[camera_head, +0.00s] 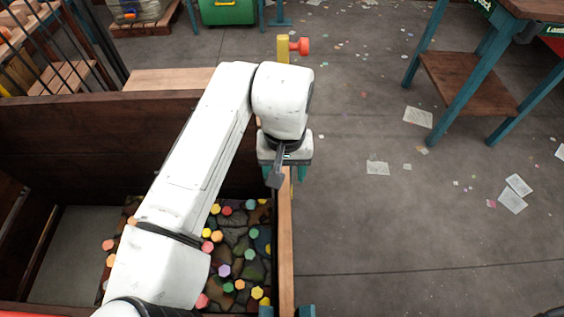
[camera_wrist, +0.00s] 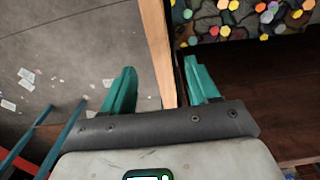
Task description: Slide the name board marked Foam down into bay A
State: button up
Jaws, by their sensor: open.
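My gripper (camera_head: 285,174) points down over the wooden rim (camera_head: 286,235) along the right side of a dark wooden bin. In the wrist view, the teal fingers of my gripper (camera_wrist: 161,66) are apart, one on each side of the light wooden rim (camera_wrist: 156,40), with nothing seen held between them. I cannot make out a board marked Foam or a letter A in either view. My arm hides part of the bin.
The bin holds dark lumps with several coloured pieces (camera_head: 224,270); a bare grey compartment (camera_head: 70,255) lies to its left. A yellow post with a red knob (camera_head: 283,48) stands beyond my gripper. A teal-legged table (camera_head: 465,80) stands right. Papers litter the open floor.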

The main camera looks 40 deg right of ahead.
aim_at(284, 189)
notch_tip(284, 189, down, 10)
jog(key=shift+f, duration=0.25)
dwell(0.4)
grip_shut()
dwell(0.4)
jog(key=c, duration=0.6)
grip_release()
grip_shut()
jog(key=shift+r, duration=0.1)
dwell(0.4)
